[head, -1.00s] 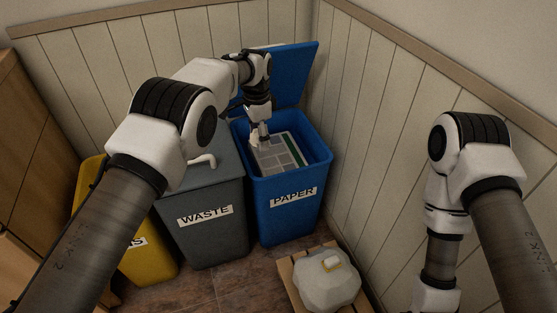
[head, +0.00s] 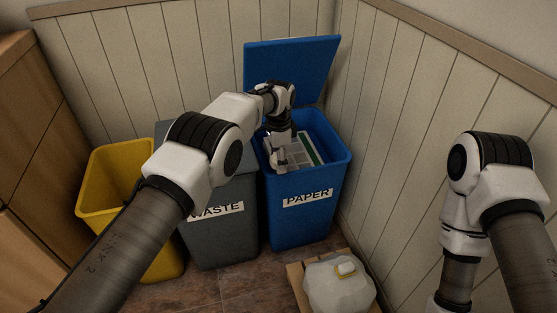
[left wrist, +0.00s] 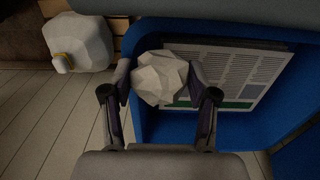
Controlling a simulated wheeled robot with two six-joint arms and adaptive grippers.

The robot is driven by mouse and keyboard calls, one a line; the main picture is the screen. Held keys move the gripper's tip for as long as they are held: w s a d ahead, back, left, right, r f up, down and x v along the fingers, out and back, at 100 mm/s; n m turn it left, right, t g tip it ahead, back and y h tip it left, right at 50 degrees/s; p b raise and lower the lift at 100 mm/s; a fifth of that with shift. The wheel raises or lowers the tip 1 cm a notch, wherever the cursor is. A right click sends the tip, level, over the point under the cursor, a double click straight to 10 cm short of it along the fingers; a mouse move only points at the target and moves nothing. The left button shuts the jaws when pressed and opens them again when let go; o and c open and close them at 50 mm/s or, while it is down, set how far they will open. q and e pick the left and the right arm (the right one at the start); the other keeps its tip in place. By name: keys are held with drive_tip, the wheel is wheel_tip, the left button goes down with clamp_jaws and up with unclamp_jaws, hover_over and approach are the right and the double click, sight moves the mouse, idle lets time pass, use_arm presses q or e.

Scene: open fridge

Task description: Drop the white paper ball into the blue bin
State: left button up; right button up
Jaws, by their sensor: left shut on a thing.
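The white paper ball (left wrist: 158,78) is a crumpled, faceted lump between the fingers of my left gripper (left wrist: 161,84) in the left wrist view. The fingers are shut on its sides. In the head view my left gripper (head: 278,157) points down over the left part of the opening of the blue bin (head: 308,222), labelled PAPER. The bin's lid (head: 292,68) stands open at the back. Printed sheets (head: 305,152) lie inside the bin. My right arm shows at the right of the head view, but its gripper is out of frame.
A grey bin (head: 222,240) labelled WASTE stands left of the blue one, with a yellow open bin (head: 100,205) further left. A pale lumpy object (head: 338,290) sits on a wooden crate (head: 295,272) in front. Panelled walls close the back and right.

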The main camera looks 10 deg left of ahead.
use_arm(q)
drive_tip(key=shift+s+f, duration=0.1)
drive_tip(key=shift+f, duration=0.45)
drive_tip(key=o, duration=0.6)
drive_tip(key=shift+o, duration=0.9)
drive_tip(key=shift+f, duration=0.25)
drive_tip(key=shift+r, duration=0.1)
drive_tip(key=shift+r, duration=0.1)
wheel_tip(320, 180, up, 13)
drive_tip(key=p, duration=0.5)
drive_tip(key=shift+r, duration=0.1)
